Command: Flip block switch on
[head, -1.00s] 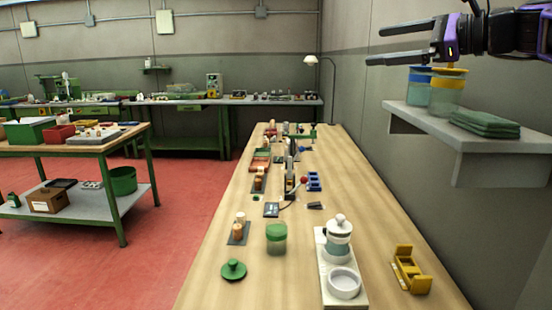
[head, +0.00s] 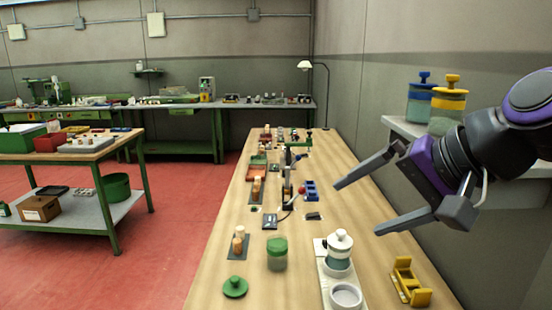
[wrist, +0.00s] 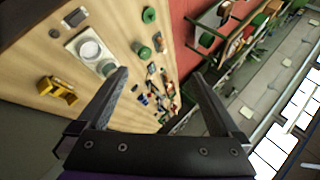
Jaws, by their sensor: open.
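I cannot tell for sure which thing is the block switch. In the wrist view a small grey plate with a dark block (wrist: 75,17) lies near the bench's end, by a white tray; it may be the switch, but its on or off state is too small to read. A small dark block (head: 313,216) also lies mid-bench in the head view. My gripper (head: 358,208) is open and empty, above the right side of the bench, fingers pointing left and down. In the wrist view its two fingers (wrist: 160,75) are wide apart with nothing between them.
The bench (head: 215,275) holds a white tray (head: 325,285) with a jar, a yellow rack (head: 411,283), a green-lidded jar (head: 277,256) and a green lid (head: 235,287). A wall shelf (head: 402,128) with jars (head: 420,105) is close to my arm.

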